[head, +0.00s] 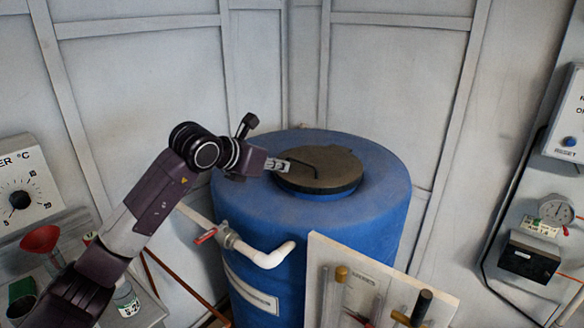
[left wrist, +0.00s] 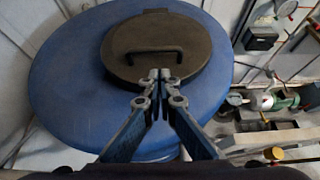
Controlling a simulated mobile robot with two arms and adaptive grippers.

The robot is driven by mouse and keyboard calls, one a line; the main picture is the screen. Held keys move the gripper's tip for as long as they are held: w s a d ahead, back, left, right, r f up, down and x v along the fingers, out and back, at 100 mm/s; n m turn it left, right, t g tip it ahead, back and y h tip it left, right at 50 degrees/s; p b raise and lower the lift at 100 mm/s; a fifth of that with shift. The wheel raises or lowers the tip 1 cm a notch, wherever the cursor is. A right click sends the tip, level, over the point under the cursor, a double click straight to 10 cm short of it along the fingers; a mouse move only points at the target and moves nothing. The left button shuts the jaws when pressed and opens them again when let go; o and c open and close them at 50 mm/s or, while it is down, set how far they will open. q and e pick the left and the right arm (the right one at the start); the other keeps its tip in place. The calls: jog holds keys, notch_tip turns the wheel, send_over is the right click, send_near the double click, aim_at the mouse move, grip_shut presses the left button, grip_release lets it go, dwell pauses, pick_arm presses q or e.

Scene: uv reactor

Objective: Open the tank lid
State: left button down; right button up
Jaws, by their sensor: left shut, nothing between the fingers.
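The tank (head: 262,215) is a large blue drum standing against the wall. Its dark round lid (head: 335,172) lies flat and closed on top, with a thin black bar handle (head: 315,160). My left gripper (head: 287,166) is shut and empty, at the left edge of the lid in the head view. In the left wrist view the lid (left wrist: 125,68) fills the upper middle with its handle (left wrist: 150,53) across it. There the shut fingertips (left wrist: 160,75) point at the lid's near part, short of the handle. Whether they touch the lid cannot be told. My right gripper is not in view.
A white pipe with a red valve (head: 206,236) sticks out of the tank's front. A tool panel (head: 370,275) stands in front of it at right. A red funnel (head: 40,239) and bottle (head: 126,301) are at left. Wall boxes and a gauge (head: 556,211) are at right.

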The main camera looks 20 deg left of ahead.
pick_arm(q)
jog(key=p, duration=0.3)
send_near(309, 172)
jog(key=x, duration=0.3)
jog(key=shift+w+f, duration=0.2)
jog(key=shift+w, duration=0.15)
jog(key=shift+w+d+f, duration=0.25)
jog(key=shift+w+f, duration=0.15)
jog(key=shift+w, duration=0.05)
jog(key=shift+r, duration=0.15)
